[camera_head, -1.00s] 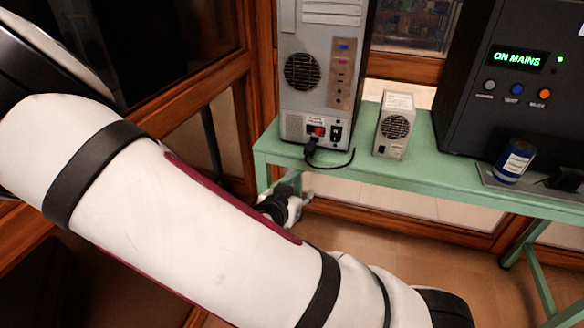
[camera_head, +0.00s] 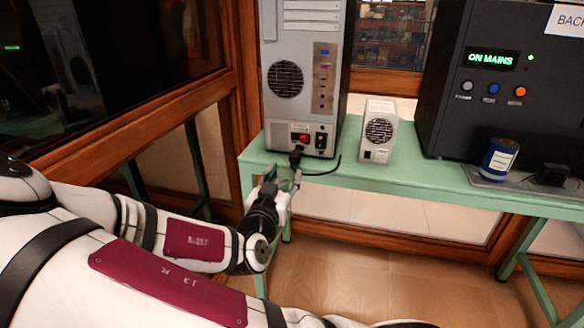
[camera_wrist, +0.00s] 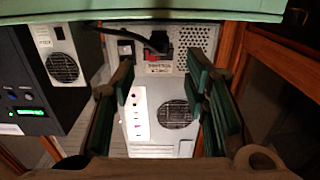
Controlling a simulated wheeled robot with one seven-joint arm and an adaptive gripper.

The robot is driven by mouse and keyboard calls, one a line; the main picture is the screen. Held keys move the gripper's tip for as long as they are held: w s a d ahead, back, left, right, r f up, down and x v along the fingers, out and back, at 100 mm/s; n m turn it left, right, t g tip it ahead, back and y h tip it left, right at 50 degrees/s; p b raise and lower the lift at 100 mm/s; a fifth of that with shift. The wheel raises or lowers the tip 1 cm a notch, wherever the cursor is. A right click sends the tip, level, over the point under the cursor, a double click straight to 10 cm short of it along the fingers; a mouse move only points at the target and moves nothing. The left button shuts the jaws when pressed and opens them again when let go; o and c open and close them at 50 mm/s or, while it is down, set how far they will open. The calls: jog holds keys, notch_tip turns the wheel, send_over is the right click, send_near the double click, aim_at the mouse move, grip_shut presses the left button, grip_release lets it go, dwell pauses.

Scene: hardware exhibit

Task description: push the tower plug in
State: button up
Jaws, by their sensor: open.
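The grey computer tower (camera_head: 300,70) stands upright on the green bench, its back panel facing me. Its black plug (camera_head: 296,155) is at the low socket area beside the red switch (camera_head: 300,138), with a black cord trailing right. Whether the plug is fully seated cannot be told. My gripper (camera_head: 284,180) is just below and left of the plug at the bench's front edge, apart from it. In the wrist view, which is upside down, the tower (camera_wrist: 158,128) and plug (camera_wrist: 158,43) lie between and beyond the open, empty fingers (camera_wrist: 161,78).
The green bench top (camera_head: 420,165) lies close to my gripper. A small grey fan box (camera_head: 379,132) stands right of the tower. Farther right are a black unit (camera_head: 480,115) reading ON MAINS and a blue can (camera_head: 499,160). A wooden frame (camera_head: 130,128) is at the left.

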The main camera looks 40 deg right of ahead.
aim_at(294, 160)
jog(key=b+x, duration=0.1)
jog(key=x, duration=0.7)
jog(key=shift+w+d+b, duration=0.25)
jog(key=shift+d+b, duration=0.1)
grip_shut()
